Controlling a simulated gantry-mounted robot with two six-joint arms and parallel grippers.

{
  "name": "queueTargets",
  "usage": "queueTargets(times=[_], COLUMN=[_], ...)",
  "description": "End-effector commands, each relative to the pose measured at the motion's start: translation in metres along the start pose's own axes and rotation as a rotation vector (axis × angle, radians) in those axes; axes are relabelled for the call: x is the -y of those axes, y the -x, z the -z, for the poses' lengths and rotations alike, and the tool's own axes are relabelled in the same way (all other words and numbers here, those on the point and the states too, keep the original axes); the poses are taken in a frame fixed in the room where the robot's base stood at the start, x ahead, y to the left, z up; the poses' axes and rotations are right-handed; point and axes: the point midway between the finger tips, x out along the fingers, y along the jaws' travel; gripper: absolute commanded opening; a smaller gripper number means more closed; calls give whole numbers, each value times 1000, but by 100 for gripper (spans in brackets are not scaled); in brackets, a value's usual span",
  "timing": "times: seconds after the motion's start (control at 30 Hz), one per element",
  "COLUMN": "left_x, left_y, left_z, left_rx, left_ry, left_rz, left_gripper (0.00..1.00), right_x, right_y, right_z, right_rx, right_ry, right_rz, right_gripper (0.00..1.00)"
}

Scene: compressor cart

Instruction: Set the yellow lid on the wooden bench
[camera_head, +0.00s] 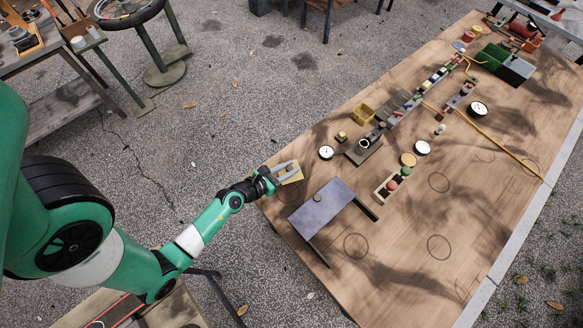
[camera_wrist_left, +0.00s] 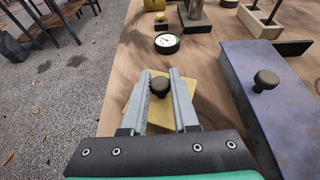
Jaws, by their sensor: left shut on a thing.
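My left gripper (camera_head: 285,171) is shut on the dark knob (camera_wrist_left: 160,86) of the yellow lid (camera_wrist_left: 149,114). The lid is a thin, flat yellow plate, and it also shows at the gripper's tips in the head view (camera_head: 293,177). It appears over the left edge of the wooden bench (camera_head: 405,262). I cannot tell whether its underside touches the wood. The two fingers and the wrist hide part of the lid. My right gripper is not in view.
A blue-grey panel (camera_head: 322,207) with a dark knob stands to the right of the lid. A round gauge (camera_head: 326,152) and a dark block with a post (camera_head: 363,149) lie beyond it. Bare wood with drawn circles fills the bench's near part.

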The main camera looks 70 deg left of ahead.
Motion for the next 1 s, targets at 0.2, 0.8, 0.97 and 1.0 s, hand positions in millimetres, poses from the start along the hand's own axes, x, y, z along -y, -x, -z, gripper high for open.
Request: queueTargets(times=[0.2, 0.8, 0.97, 1.0], left_x=[5, 7, 7, 7], left_y=[-5, -19, -18, -18], left_z=[5, 37, 36, 36], left_rx=[1, 2, 2, 2], left_ry=[-2, 0, 0, 0], left_rz=[1, -1, -1, -1], left_gripper=[0, 32, 58, 58], right_x=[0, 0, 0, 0], right_y=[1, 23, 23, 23], right_z=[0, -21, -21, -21], right_rx=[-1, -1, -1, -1], right_ry=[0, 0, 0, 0], right_rz=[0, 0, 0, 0], right_gripper=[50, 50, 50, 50])
